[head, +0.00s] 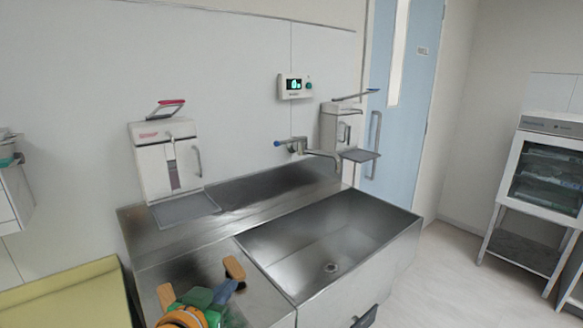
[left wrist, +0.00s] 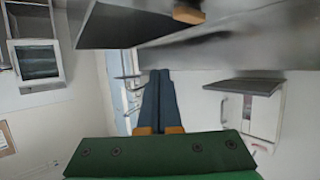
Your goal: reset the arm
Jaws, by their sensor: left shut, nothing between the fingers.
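My left gripper (head: 240,285) is low in the head view, over the left part of the steel sink counter (head: 160,235). Its green body, blue fingers and orange-brown parts show there. In the left wrist view its two blue fingers (left wrist: 159,88) lie side by side with nothing between them, so it is shut and empty. The green palm (left wrist: 160,155) fills the bottom of that view. My right gripper is in neither view.
The steel basin (head: 330,245) is empty, right of my left gripper. A tap (head: 318,153) reaches over it. Wall dispensers (head: 165,160) (head: 335,128) with trays stand behind. A yellow-topped surface (head: 65,295) is at left, a glass-front cabinet (head: 548,170) at right. Floor (head: 455,270) between is clear.

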